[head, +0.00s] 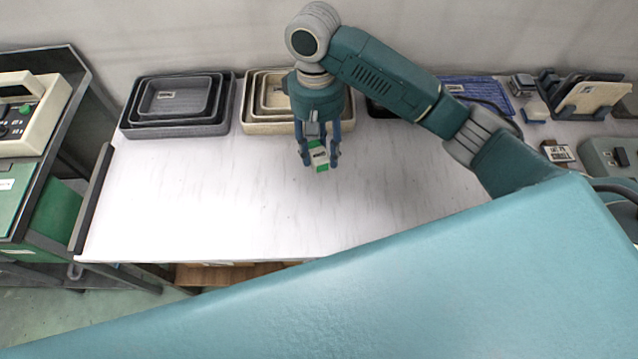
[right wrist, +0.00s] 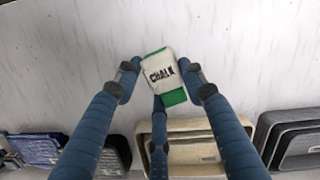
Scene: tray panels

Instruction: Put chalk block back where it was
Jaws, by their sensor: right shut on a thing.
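The chalk block (head: 318,155) is white with green ends. It is held between the fingers of my right gripper (head: 320,158), which points down over the white table in front of the beige tray (head: 262,127). In the right wrist view the chalk block (right wrist: 161,78) shows its "CHALK" label, tilted between the fingertips of my right gripper (right wrist: 160,85). The grey nested trays (head: 178,131) stand at the back left. A dark tray (head: 378,110) is mostly hidden behind my right arm. My left gripper is not in view.
A small white block with a blue base (head: 535,112), a rack (head: 590,95) and a small labelled box (head: 558,152) stand at the right. A cart (head: 40,150) is at the left. The table's front left is clear.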

